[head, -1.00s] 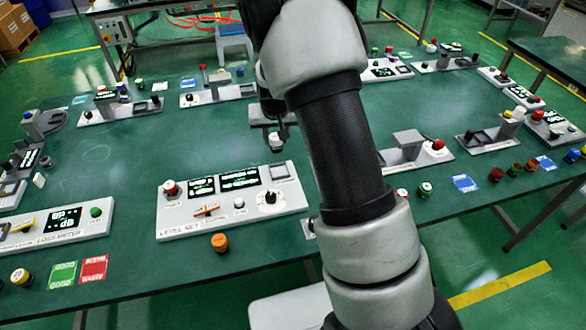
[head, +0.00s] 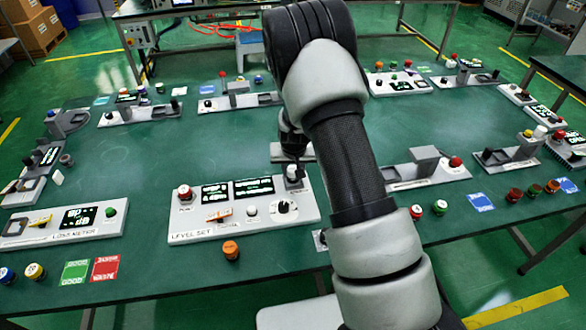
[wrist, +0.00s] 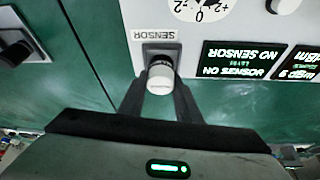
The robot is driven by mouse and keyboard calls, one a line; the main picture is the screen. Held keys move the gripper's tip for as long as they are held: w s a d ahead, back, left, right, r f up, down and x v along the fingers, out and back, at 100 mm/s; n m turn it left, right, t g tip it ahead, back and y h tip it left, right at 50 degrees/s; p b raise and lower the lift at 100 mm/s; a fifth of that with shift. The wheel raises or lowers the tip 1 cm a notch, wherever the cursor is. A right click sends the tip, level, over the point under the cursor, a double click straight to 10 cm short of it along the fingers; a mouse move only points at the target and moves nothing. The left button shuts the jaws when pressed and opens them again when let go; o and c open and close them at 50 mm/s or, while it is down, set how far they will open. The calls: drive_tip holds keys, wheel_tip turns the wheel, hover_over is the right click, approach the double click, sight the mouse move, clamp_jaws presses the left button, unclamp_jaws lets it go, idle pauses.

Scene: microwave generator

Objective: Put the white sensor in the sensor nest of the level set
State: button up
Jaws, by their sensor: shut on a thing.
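The level set (head: 205,237) is a white panel with two dark displays, a red button and a dial. It also shows upside down in the wrist view (wrist: 150,20), where a display reads NO SENSOR. Its sensor nest (wrist: 146,50) is a grey square recess beside the SENSOR label. My gripper (wrist: 160,88) is shut on the white sensor (wrist: 160,78), a small white cylinder with a dark end. The sensor overlaps the nest in the wrist view; I cannot tell whether it is above it or partly inside. In the head view my gripper (head: 293,165) is at the panel's back right corner.
The loss meter panel (head: 30,232) lies to the left. An orange knob (head: 231,250) stands in front of the level set. Another grey-white station (head: 440,177) is to the right. The green table behind the level set is largely clear.

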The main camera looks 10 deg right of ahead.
drive_tip(key=shift+f+b, duration=0.5)
drive_tip(key=shift+b, duration=0.1)
drive_tip(key=shift+f, duration=0.1)
drive_tip(key=o, duration=1.2)
